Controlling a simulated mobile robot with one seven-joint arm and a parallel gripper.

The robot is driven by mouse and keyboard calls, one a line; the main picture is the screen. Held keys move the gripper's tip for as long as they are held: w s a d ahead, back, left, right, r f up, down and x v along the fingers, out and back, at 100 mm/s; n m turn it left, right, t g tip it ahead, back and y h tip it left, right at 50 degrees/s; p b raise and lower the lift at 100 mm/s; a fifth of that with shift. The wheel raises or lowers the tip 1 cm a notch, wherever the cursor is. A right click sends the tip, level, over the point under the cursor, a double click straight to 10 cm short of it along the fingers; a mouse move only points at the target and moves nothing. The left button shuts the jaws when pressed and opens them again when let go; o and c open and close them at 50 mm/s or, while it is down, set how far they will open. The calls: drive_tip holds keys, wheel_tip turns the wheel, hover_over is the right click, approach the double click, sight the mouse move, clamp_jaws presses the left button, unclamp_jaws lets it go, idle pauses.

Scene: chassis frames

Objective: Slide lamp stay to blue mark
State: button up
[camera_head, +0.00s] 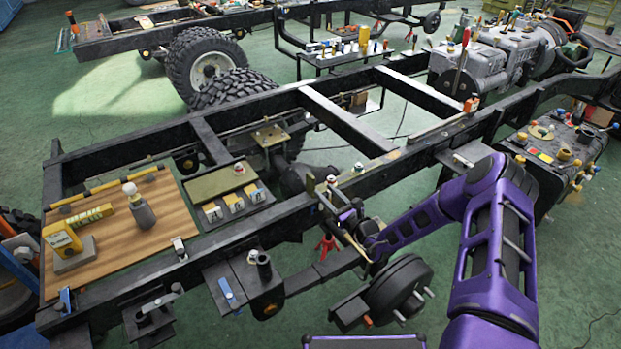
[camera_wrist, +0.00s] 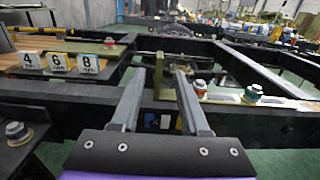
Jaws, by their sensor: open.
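My gripper (camera_head: 343,212) is at the near chassis rail, its fingers apart; the wrist view shows both fingers (camera_wrist: 160,72) pointing forward with nothing clamped between them. A thin upright olive stay (camera_wrist: 158,76), which looks like the lamp stay, stands just beyond the fingertips, by an olive strip on the rail. I cannot tell whether a finger touches it. A small blue patch (camera_wrist: 165,121) shows on the rail face between the fingers; I cannot tell which blue is the mark.
A wooden board (camera_head: 165,215) with a yellow tool lies at the chassis's left end. A hub (camera_head: 400,288) hangs below the rail. A crossmember (camera_head: 345,120) spans the frame beyond.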

sight(314, 181)
drive_tip(key=x, duration=0.8)
drive_tip(key=shift+w+a, duration=0.3)
clamp_jaws()
idle(1.0)
